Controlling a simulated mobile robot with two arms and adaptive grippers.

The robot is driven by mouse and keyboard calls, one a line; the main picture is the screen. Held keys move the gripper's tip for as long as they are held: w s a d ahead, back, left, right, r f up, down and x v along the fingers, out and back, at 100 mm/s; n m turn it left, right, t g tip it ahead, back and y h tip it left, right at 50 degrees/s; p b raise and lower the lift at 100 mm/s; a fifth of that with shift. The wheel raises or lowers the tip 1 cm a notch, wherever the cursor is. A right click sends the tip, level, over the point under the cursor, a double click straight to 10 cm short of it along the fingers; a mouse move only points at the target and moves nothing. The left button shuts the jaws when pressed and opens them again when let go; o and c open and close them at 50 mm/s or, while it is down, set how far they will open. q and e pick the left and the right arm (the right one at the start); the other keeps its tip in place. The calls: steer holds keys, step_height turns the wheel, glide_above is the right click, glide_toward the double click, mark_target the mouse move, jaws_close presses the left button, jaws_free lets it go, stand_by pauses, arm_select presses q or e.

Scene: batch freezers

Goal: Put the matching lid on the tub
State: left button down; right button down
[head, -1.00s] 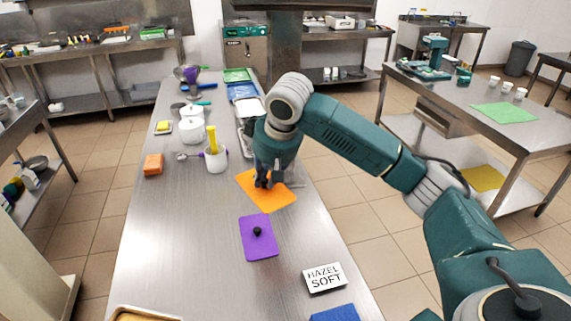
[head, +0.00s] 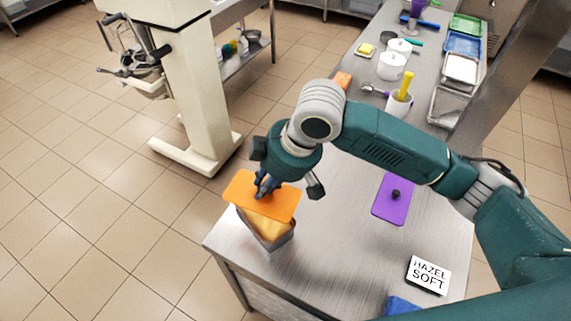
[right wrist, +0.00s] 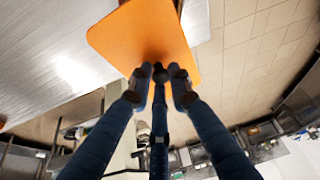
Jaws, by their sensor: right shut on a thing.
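My right gripper (head: 266,188) is shut on the orange lid (head: 240,192) and holds it flat over the tub. The tub (head: 268,245) is a grey metal container with yellowish contents, near the table's left front corner. The lid covers much of the tub's opening and lies off to the left of it; I cannot tell whether they touch. A purple lid (head: 390,210) with a black knob lies on the table to the right. My left gripper is not in view.
A white card (head: 428,275) reading "HAZEL SOFT" and a blue item (head: 401,306) are at the table's front right. White pots (head: 391,66), a cup with a yellow handle (head: 398,104) and coloured trays (head: 463,45) stand farther back. The steel table (head: 330,225) is bare between tub and purple lid.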

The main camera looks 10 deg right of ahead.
mark_target(265, 197)
steer(key=shift+s+a+f, duration=0.1)
steer(key=shift+s+a, duration=0.1)
steer(key=shift+a, duration=0.05)
steer(key=shift+f, duration=0.1)
step_height(265, 197, down, 4)
steer(key=b, duration=0.5)
steer(key=shift+f+b, duration=0.1)
steer(key=shift+b, duration=0.3)
steer(key=shift+f, duration=0.9)
steer(key=shift+p, duration=1.1)
steer(key=shift+f+p, duration=0.15)
steer(key=shift+p, duration=0.3)
stand_by(0.8)
steer(key=shift+p, duration=0.5)
stand_by(0.4)
stand_by(0.3)
steer(key=c, duration=1)
jaws_free()
steer(key=shift+c, duration=0.2)
